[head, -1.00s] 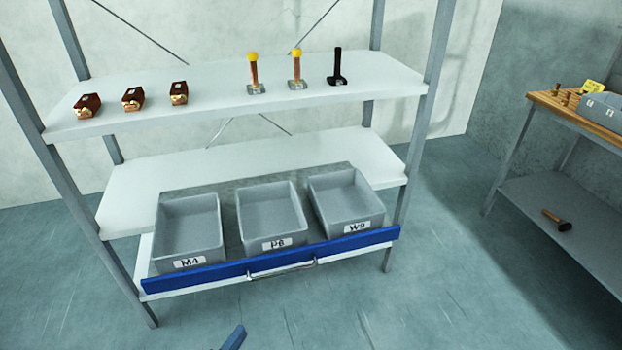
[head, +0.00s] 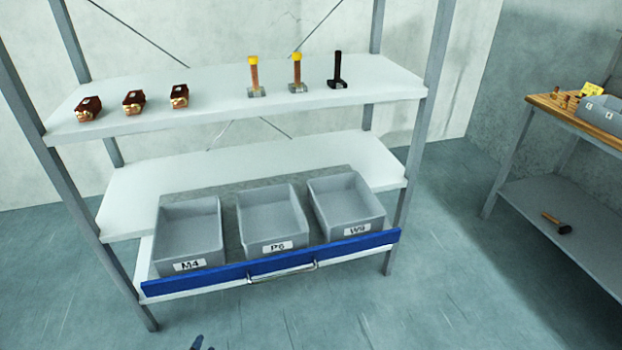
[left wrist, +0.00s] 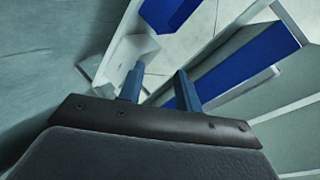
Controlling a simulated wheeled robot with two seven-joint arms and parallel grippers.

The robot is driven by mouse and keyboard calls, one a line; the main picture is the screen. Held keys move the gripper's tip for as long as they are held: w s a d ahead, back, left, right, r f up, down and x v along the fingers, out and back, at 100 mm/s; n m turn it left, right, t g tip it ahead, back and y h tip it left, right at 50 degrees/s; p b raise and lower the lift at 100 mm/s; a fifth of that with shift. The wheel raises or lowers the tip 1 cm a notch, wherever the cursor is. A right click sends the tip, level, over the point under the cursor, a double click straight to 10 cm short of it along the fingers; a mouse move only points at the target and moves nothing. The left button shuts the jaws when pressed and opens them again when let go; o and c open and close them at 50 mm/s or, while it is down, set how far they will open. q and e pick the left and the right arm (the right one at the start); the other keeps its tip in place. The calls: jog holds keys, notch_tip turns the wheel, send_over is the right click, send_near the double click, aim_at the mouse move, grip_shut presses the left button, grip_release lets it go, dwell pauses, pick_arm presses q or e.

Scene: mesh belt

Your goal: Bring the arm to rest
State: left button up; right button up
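My left gripper (left wrist: 158,70) shows in the left wrist view. Its two blue fingers stand apart with nothing between them, so it is open and empty. Beyond the fingers are blue and white surfaces and pale floor, at an angle. In the head view, only a small dark blue tip of a gripper (head: 203,343) shows at the bottom edge, below and in front of the shelf's drawer; the rest is out of frame. My right gripper cannot be made out in either view.
A wooden-topped bench (head: 560,108) stands right. The floor in front is clear.

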pick_arm(q)
jog(key=s+d+f+n+g, duration=0.1)
jog(key=s+d+n+g, duration=0.2)
jog(key=s+n+g, duration=0.6)
jog(key=s+d+r+g+h, duration=0.2)
jog(key=s+d+r, duration=0.4)
jog(key=s+d, duration=0.3)
jog(key=shift+d+r+h, duration=0.35)
jog(key=shift+d+h, duration=0.25)
jog(key=shift+d, duration=0.2)
